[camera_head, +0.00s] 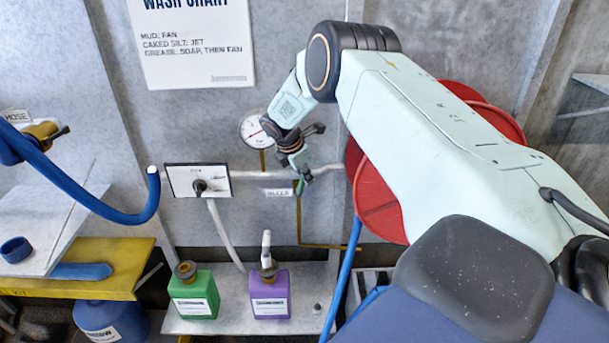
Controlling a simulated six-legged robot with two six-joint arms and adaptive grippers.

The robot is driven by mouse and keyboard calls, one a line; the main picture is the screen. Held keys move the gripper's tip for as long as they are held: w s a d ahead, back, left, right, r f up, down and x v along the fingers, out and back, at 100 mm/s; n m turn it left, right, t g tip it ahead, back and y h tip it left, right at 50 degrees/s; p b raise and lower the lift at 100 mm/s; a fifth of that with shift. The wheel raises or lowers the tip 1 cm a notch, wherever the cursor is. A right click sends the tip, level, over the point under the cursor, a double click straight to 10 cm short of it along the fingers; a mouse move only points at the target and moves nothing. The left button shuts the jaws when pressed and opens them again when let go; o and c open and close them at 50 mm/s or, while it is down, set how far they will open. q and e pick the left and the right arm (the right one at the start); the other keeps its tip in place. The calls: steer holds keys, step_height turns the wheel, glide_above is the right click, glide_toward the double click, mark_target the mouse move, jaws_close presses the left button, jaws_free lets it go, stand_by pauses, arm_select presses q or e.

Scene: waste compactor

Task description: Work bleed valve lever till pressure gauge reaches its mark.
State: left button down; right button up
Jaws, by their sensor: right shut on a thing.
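The pressure gauge (252,130) is a round white dial on the wall, partly covered on its right by my right wrist. A red mark or needle shows on it, but the reading is too small to tell. My right gripper (303,170) reaches down from the upper right to the pipe, just right of the gauge. It is shut on the bleed valve lever, of which a small green part (300,187) shows below the fingers. The fingers hide most of the lever and valve. A small label (279,192) sits left of it. My left gripper is out of view.
A panel with a black knob (199,187) is left of the valve. Green (194,297) and purple (269,299) jugs stand on the shelf below. A red hose reel (378,205) is behind my right arm. A blue hose (90,200) hangs at left.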

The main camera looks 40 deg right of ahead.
steer(key=shift+a, duration=0.1)
jaws_close()
steer(key=shift+s+d+t+y+p, duration=0.3)
steer(key=shift+d+y+p, duration=0.05)
steer(key=shift+y+p, duration=0.15)
steer(key=shift+s+d+f+m+t+y, duration=0.2)
steer(key=shift+d+f+m+t+y, duration=0.1)
steer(key=shift+t+y, duration=0.3)
steer(key=o, duration=0.7)
jaws_free()
